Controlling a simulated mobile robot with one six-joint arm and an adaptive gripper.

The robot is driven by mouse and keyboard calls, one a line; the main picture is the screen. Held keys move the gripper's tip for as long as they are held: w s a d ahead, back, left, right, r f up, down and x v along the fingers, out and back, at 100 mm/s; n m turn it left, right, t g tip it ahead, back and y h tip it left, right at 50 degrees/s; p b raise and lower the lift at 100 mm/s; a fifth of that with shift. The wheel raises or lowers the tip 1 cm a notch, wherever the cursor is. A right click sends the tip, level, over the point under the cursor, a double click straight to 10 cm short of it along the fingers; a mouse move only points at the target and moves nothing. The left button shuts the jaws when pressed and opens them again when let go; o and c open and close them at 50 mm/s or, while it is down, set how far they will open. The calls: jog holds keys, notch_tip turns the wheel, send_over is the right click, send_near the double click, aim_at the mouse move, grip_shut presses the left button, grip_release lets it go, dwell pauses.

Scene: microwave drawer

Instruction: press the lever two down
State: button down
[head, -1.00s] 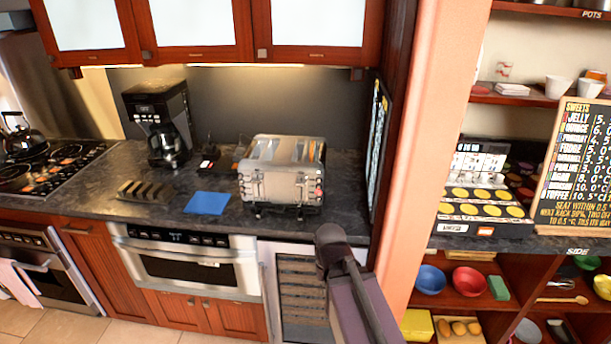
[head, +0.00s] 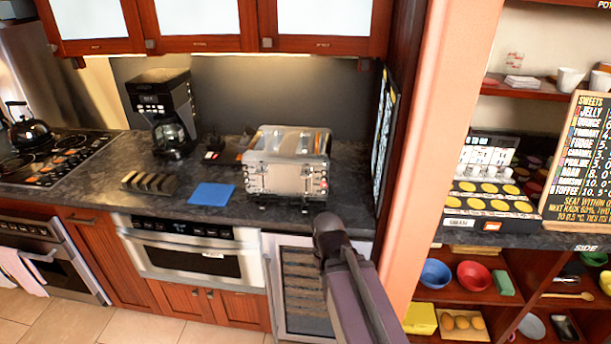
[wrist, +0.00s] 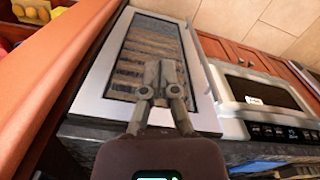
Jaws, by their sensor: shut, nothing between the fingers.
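The silver toaster (head: 285,178) stands on the dark counter, right of the middle. Its levers are too small to tell apart in the head view, so I cannot make out lever two. My arm rises from the lower right in the head view and ends just in front of and below the toaster; the fingers are not clear there. In the wrist view my gripper (wrist: 161,66) is shut and empty, with the glass-front cooler (wrist: 148,50) behind it. The toaster does not show in the wrist view. My gripper appears apart from it.
A coffee maker (head: 166,115), a blue mat (head: 211,194) and a dark slotted rack (head: 150,182) are on the counter to the left. A wall panel and orange pillar (head: 440,150) close off the right side. Upper cabinets (head: 210,43) hang above. The microwave drawer (head: 190,261) is below.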

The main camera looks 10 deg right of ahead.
jog(key=shift+r, duration=0.1)
jog(key=n+t+p, duration=0.1)
jog(key=p, duration=2.2)
send_near(306, 175)
jog(key=shift+f, duration=0.35)
jog(key=f+b, duration=0.6)
jog(key=b, duration=0.1)
jog(key=shift+w+f, duration=0.3)
